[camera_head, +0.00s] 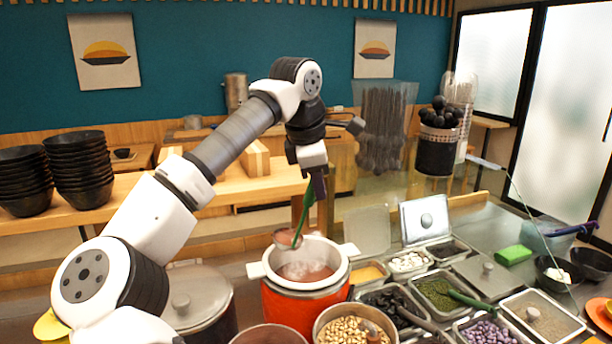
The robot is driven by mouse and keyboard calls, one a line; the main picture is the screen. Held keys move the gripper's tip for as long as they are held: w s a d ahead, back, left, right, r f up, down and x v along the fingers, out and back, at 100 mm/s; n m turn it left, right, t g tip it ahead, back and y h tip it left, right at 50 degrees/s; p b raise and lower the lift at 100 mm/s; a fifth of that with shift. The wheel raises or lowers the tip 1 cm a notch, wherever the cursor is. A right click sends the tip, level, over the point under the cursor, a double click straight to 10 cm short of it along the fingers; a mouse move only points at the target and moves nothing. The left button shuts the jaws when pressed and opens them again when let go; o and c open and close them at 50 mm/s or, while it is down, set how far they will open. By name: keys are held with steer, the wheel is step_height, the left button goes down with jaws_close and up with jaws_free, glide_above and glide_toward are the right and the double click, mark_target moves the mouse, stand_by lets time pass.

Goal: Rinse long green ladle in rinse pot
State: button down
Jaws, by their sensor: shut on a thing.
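My gripper (318,186) is shut on the dark upper end of the long green ladle (307,212). The ladle hangs tilted, with its handle running down and left to a reddish-brown bowl (286,238). That bowl is at the back left rim of an orange-red pot (281,308) with a white collar and side handles. The pot holds steaming reddish-brown contents. I cannot tell whether the ladle bowl touches the rim. No pot is marked as the rinse pot; another round pot (269,332) is cut off at the bottom edge.
A lidded metal pot (196,294) stands left of the orange-red pot. A pot of beans (352,316) stands in front right. Several topping trays fill the counter to the right, one with another green-handled utensil (474,299). Black bowls (80,168) are stacked at far left.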

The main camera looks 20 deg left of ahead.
steer(key=d+f+m+y+b, duration=0.2)
steer(key=d+f+y+b, duration=0.5)
steer(key=d+f+y, duration=0.5)
steer(key=shift+d+f+t+y, duration=0.3)
steer(key=shift+d+f, duration=0.8)
steer(key=shift+f, duration=1.2)
